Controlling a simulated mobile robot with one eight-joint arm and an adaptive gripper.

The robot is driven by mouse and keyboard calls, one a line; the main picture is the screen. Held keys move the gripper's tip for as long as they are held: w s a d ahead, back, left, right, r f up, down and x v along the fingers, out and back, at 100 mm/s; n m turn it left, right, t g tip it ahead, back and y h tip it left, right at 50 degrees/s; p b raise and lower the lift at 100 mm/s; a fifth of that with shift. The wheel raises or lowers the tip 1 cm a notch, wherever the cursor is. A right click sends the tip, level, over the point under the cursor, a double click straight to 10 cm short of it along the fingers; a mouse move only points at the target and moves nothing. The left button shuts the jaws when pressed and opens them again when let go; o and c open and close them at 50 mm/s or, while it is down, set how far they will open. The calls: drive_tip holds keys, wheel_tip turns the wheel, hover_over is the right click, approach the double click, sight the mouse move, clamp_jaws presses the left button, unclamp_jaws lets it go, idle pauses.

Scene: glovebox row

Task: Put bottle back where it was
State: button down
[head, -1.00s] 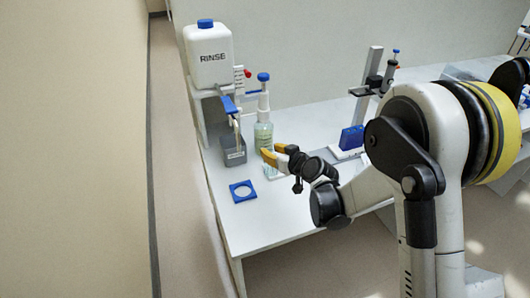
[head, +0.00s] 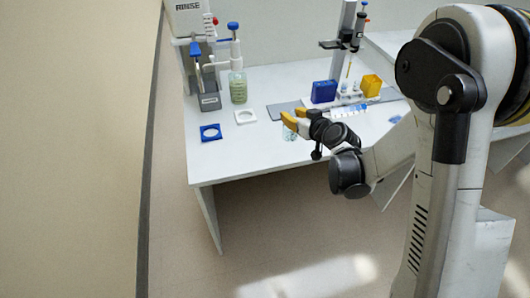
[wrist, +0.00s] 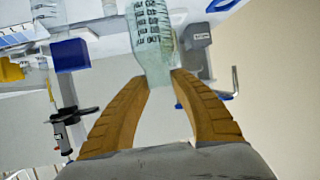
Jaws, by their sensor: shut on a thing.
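My gripper (head: 288,124) is shut on a clear, pale green bottle (wrist: 152,40) with dark printed markings. In the wrist view the yellow fingers close around its near end. In the head view only a little of this bottle (head: 290,134) shows below the fingers, over the front part of the bench. Two flat square holders with round openings lie to the left, a blue one (head: 202,132) and a white one (head: 238,117). Both look empty. My gripper is to the right of both.
A green pump bottle (head: 238,88) stands behind the white holder, beside a grey bin (head: 210,103) and the RINSE container (head: 176,20). To the right are a grey mat (head: 280,112), a blue box (head: 323,92), a yellow box (head: 371,86) and a stand (head: 346,30).

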drive_tip(key=shift+a+f, duration=0.1)
drive_tip(key=shift+f, duration=0.15)
drive_tip(key=w+a+f+b, duration=0.6)
drive_tip(key=a+f, duration=0.3)
drive_tip(key=f, duration=0.1)
drive_tip(key=shift+a+f+b, duration=0.25)
drive_tip(key=shift+b, duration=0.1)
drive_tip(key=shift+f, duration=0.1)
drive_tip(key=c, duration=1.2)
unclamp_jaws()
drive_tip(key=shift+o, duration=0.2)
